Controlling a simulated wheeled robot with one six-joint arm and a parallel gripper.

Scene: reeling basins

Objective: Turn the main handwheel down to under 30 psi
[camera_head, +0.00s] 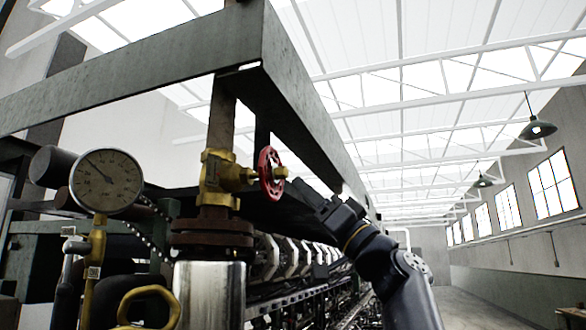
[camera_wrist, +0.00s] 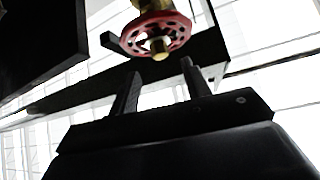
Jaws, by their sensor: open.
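The red handwheel (camera_head: 271,173) sits on a brass valve (camera_head: 216,180), with its brass hub facing right toward my gripper. My gripper (camera_head: 306,190) is just right of the handwheel. In the wrist view the handwheel (camera_wrist: 157,36) is ahead of my gripper (camera_wrist: 157,82), whose two fingers are apart with nothing between them. The fingers look short of the wheel; contact is not visible.
A grey-green steel frame beam (camera_head: 305,110) runs above and behind the valve. A flanged metal pipe (camera_head: 210,290) stands below it. A yellow ring-shaped handle (camera_head: 149,305) is at lower left. Open floor (camera_head: 490,300) lies at the right.

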